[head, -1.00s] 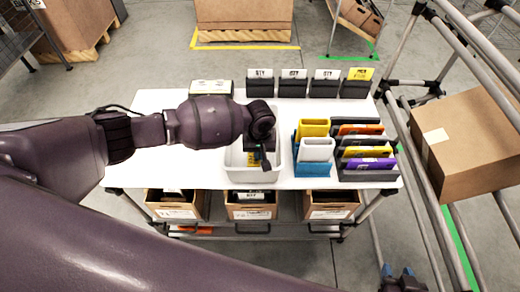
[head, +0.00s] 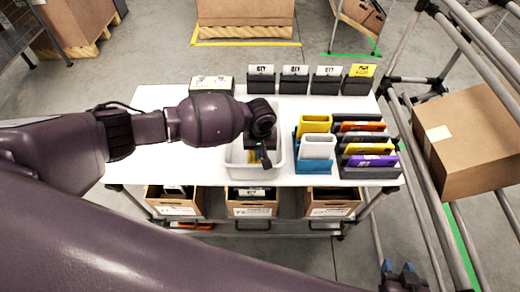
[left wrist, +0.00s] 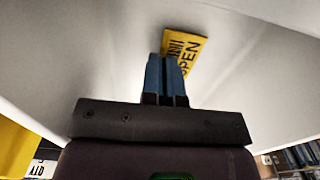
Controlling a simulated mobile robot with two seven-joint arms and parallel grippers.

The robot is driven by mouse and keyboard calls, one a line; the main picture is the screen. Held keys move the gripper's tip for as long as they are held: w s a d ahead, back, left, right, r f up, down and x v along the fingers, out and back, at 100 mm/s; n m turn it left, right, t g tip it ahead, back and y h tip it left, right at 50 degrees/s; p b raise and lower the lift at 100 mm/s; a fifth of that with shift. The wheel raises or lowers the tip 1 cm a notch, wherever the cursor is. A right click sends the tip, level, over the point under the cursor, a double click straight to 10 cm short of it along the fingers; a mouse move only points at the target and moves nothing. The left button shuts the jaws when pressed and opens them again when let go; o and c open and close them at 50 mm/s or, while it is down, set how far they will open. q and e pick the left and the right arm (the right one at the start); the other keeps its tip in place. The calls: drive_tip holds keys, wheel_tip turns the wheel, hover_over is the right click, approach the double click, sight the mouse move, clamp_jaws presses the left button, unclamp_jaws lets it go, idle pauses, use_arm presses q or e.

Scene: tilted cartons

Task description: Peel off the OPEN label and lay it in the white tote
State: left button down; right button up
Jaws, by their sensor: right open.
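The white tote (head: 234,178) stands at the middle front of the white table. My left gripper (head: 265,163) reaches down into it. In the left wrist view, the blue fingers of my left gripper (left wrist: 167,60) are close together. The yellow OPEN label (left wrist: 190,50) is at their tips, against the tote's pale inside (left wrist: 100,60). The fingers cover part of the label and appear shut on it. Whether the label touches the tote floor is unclear. My right gripper (head: 402,278) is open and empty at the bottom right, away from the table.
Right of the tote are a blue holder (head: 313,170) with yellow and white bins, and a dark rack (head: 368,175) of coloured pieces. Several dark label holders (head: 295,86) line the back edge. Cartons (head: 252,209) sit on the shelf below. A metal frame with a carton (head: 470,140) stands right.

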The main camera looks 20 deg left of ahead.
use_arm(q)
drive_tip(key=shift+f, duration=0.3)
idle(0.6)
drive_tip(key=c, duration=1.3)
unclamp_jaws()
